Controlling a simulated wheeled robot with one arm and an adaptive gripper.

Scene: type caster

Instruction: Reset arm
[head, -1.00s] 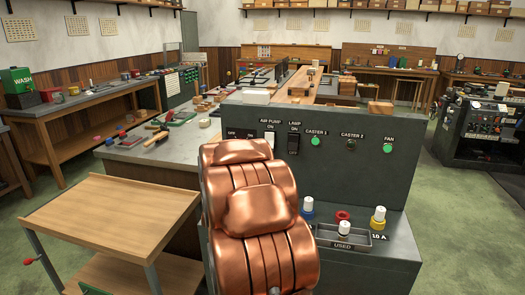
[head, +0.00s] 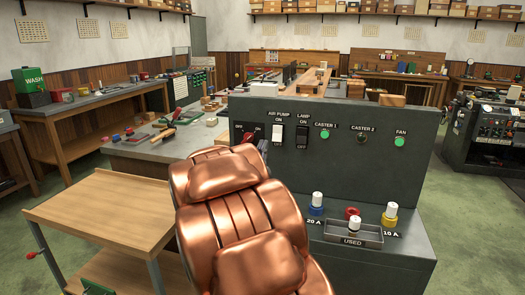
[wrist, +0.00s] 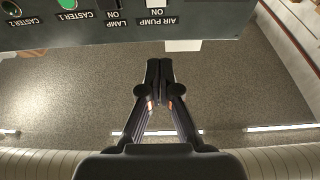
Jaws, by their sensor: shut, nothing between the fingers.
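My copper-coloured arm (head: 240,215) rises in front of the grey control panel (head: 420,165) in the head view. It covers the panel's lower left part, and my gripper is mostly hidden behind it there. In the wrist view my gripper (wrist: 159,64) has its two dark fingers together, with nothing between them. The fingers point towards the panel, which shows upside down at the top of that view.
The panel carries a red switch (head: 248,137), a white air pump switch (head: 277,135), a black lamp switch (head: 302,145) and green lights. Fuses stand around a tray marked USED (head: 335,234). A wooden cart (head: 100,215) stands left. Green floor lies open at right.

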